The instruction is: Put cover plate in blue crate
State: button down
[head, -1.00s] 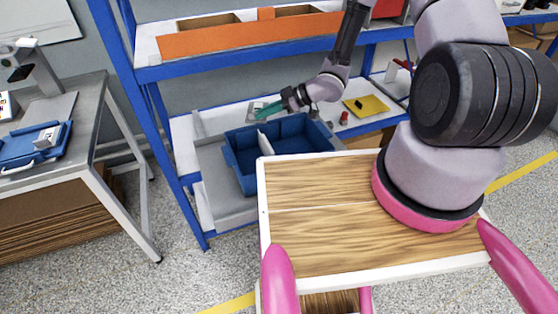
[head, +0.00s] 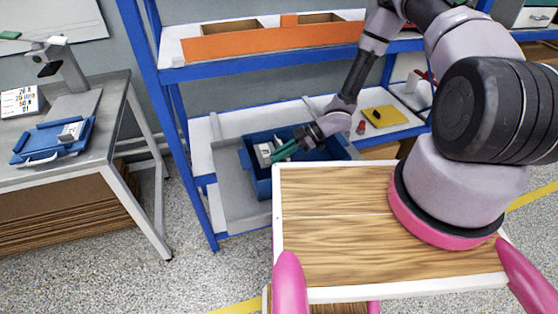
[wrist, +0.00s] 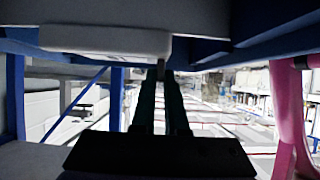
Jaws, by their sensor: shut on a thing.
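The cover plate (head: 264,153) looks like a pale, flat piece with dark marks at my fingertips. In the wrist view a white slab with rounded corners (wrist: 105,40) lies at the ends of my teal fingers. My gripper (head: 284,152) is shut on it. The blue crate (head: 262,188) sits on the lower shelf, partly hidden by my arm and the wooden top. My gripper and the plate are over the crate's left part in the head view. I cannot tell whether the plate touches the crate floor.
A yellow plate (head: 388,119) and a red piece (head: 361,127) lie on the shelf to the right. An orange bin (head: 270,43) stands on the shelf above. A blue shelf post (head: 155,100) is to the left. A side table (head: 100,165) holds a blue tray (head: 38,145).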

jog(key=shift+f, duration=1.25)
jog(key=shift+f, duration=0.25)
jog(key=shift+f, duration=0.1)
